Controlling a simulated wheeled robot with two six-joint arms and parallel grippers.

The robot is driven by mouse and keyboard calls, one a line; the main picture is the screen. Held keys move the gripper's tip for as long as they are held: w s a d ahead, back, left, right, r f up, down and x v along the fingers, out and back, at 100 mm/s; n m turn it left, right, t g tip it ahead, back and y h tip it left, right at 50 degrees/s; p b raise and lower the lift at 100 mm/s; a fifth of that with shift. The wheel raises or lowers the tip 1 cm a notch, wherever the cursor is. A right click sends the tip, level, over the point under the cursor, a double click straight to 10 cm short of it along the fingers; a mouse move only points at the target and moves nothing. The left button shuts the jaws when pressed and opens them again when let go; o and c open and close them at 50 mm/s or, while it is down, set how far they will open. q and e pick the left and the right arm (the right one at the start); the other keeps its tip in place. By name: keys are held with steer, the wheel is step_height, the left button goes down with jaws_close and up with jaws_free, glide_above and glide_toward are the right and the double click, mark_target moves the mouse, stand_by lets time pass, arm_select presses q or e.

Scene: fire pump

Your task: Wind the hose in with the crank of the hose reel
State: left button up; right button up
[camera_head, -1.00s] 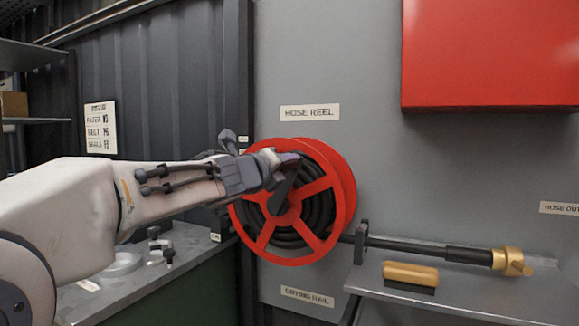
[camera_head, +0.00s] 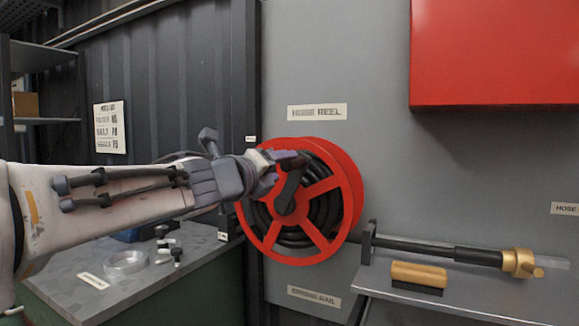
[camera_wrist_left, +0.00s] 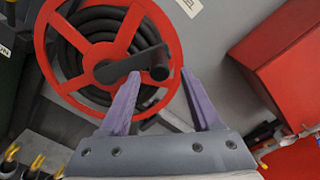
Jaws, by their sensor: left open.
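The red hose reel (camera_head: 351,190) is on the grey wall with black hose (camera_head: 320,222) wound inside it. Its dark crank (camera_head: 287,193) points up from the hub; in the left wrist view the crank arm (camera_wrist_left: 118,67) ends in a round dark handle (camera_wrist_left: 158,70). My left gripper (camera_head: 290,160) is at the crank's upper end. In the left wrist view its purple fingers (camera_wrist_left: 160,80) are apart, with the handle appearing between their tips; contact cannot be told. The hose's brass nozzle (camera_head: 520,263) is at the right. My right gripper is out of view.
A grey shelf (camera_head: 460,297) below the nozzle carries a yellow-topped brush-like block (camera_head: 418,274). A red cabinet (camera_head: 495,50) is on the wall at upper right. A workbench (camera_head: 85,268) with small parts is under my left arm.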

arm_select(q)
steer(key=shift+v, duration=1.8)
